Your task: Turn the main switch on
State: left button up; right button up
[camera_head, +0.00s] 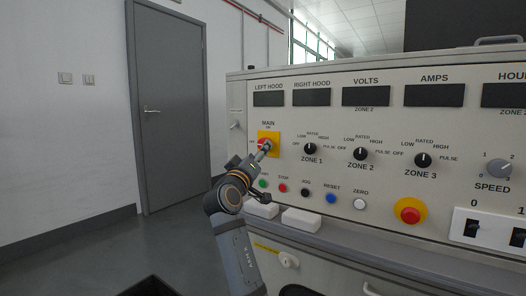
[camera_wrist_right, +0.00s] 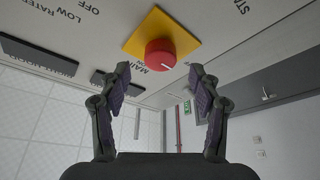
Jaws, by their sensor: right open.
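The main switch is a red rotary knob (camera_head: 264,143) on a yellow square plate (camera_head: 268,134), under the MAIN ON label on the grey console's left side. In the right wrist view the red knob (camera_wrist_right: 158,53) sits on its yellow plate (camera_wrist_right: 180,22), with a small white mark on its face. My right gripper (camera_head: 262,153) is in front of the switch and partly covers it. In the right wrist view the right gripper (camera_wrist_right: 160,73) is open and empty, its fingers apart on either side of the knob's line, the knob just beyond the tips. My left gripper is not in view.
Right of the switch are the ZONE 1 knob (camera_head: 310,149), ZONE 2 knob (camera_head: 361,154) and ZONE 3 knob (camera_head: 423,160). Several push buttons, including a red one (camera_head: 283,188), lie below. A big red button (camera_head: 410,211) is at lower right. Open floor lies left.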

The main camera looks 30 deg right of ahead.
jog(key=x, duration=0.4)
jog(key=shift+w+d+r+b, duration=0.15)
jog(key=shift+w+d+b, duration=0.05)
jog(key=shift+b, duration=0.15)
jog(key=c, duration=1.1)
